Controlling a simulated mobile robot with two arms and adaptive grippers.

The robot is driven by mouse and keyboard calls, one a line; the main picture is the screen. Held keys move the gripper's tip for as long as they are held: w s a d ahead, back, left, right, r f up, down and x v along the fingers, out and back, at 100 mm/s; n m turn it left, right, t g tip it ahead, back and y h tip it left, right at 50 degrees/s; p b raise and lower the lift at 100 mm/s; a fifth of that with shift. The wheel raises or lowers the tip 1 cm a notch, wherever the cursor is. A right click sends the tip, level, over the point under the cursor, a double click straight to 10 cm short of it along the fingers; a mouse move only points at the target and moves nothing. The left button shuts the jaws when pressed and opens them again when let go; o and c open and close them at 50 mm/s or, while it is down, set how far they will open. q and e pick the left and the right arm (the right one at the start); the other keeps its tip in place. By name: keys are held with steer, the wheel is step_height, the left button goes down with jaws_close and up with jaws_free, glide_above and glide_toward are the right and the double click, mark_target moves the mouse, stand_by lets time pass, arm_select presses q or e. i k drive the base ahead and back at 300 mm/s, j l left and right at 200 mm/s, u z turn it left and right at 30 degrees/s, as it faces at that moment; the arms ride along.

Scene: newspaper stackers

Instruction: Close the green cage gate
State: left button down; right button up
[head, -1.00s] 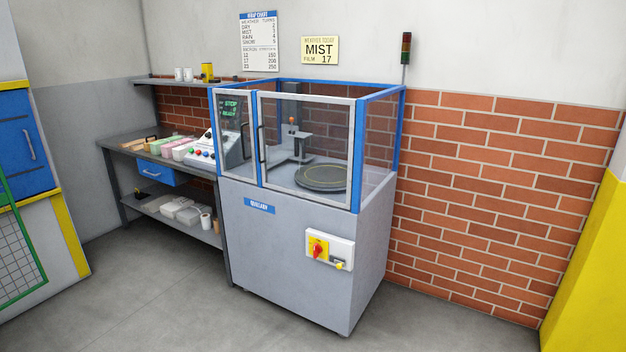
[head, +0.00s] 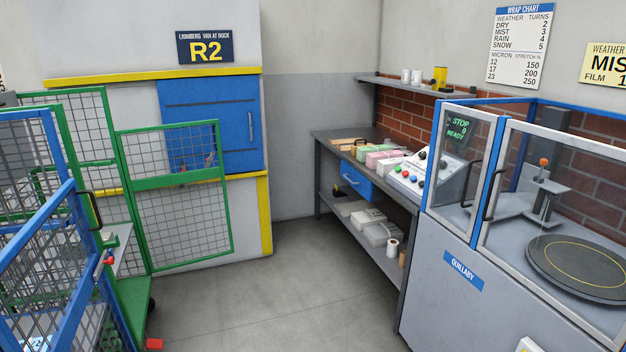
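The green cage gate (head: 178,222) is a green-framed wire mesh panel at the left of the head view. It stands swung out to the right from the green cage (head: 62,97), so it is open. A solid green bar (head: 176,178) crosses its upper part, with a small red piece near it. The cage has a green base (head: 133,305) and is partly hidden behind a blue-framed mesh cage (head: 75,268) with a dark handle. Neither of my grippers is in view.
A blue door (head: 210,125) in a pale wall is behind the gate, under an R2 sign (head: 205,47). A workbench (head: 345,140) and a wrapping machine (head: 470,310) stand at the right. The grey floor (head: 270,300) between is clear.

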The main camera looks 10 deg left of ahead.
mark_target(146, 183)
steer(key=i+j+u, duration=0.15)
steer(key=i+u, duration=0.15)
steer(key=i, duration=0.65)
steer(key=i+u, duration=0.25)
steer(key=i, duration=0.65)
